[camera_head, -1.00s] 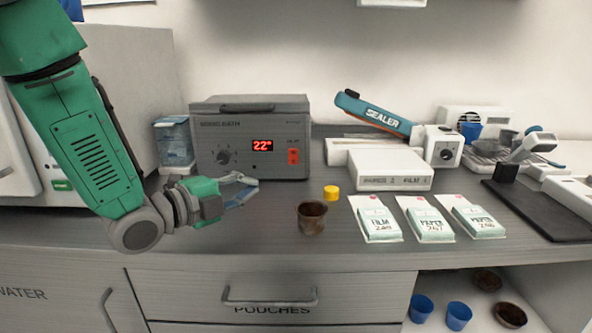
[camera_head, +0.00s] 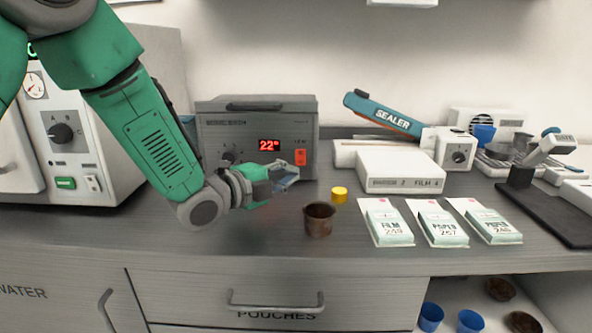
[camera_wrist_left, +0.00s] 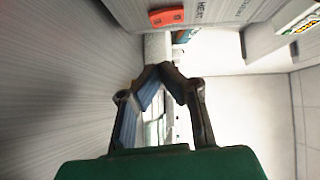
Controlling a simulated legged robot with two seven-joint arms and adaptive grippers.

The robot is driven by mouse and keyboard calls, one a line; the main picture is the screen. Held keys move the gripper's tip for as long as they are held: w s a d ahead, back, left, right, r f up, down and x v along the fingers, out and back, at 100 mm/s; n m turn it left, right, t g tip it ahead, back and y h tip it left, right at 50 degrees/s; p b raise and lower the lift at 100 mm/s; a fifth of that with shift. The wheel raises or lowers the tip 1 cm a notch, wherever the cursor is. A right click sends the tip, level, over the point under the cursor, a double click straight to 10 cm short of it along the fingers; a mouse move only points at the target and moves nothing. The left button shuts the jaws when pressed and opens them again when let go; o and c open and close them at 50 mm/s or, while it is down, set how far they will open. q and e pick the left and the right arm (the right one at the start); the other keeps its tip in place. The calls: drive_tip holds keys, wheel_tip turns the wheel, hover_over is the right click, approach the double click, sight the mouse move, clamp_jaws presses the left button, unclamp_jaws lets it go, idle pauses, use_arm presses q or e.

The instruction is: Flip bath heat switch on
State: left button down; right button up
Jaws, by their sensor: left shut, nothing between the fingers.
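The bath (camera_head: 210,125) is a grey box on the counter with a red display reading 22° and a dial. Its heat switch (camera_head: 300,157) is a small red-orange rocker at the right of the front panel. In the left wrist view the switch (camera_wrist_left: 166,17) shows at the top, beside the HEAT label. My left gripper (camera_head: 292,176) is shut and empty, just in front of and below the switch, apart from it. It also shows in the left wrist view (camera_wrist_left: 160,72), fingertips together. My right gripper is not in view.
A brown cup (camera_head: 319,220) and a yellow cap (camera_head: 339,194) stand on the counter near my left gripper. A white box (camera_head: 400,172), the sealer (camera_head: 392,118) and several pouches (camera_head: 388,222) lie to the right. A white machine (camera_head: 110,120) stands at left, partly behind my arm.

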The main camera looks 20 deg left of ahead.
sight(304, 165)
use_arm(q)
drive_tip(key=w, duration=0.4)
drive_tip(key=shift+f, duration=0.25)
drive_tip(key=shift+w+a, duration=0.25)
drive_tip(key=shift+w, duration=0.35)
drive_tip(key=shift+w+f+b, duration=0.1)
drive_tip(key=shift+f+b, duration=0.1)
drive_tip(key=shift+b, duration=0.6)
drive_tip(key=shift+r, duration=0.15)
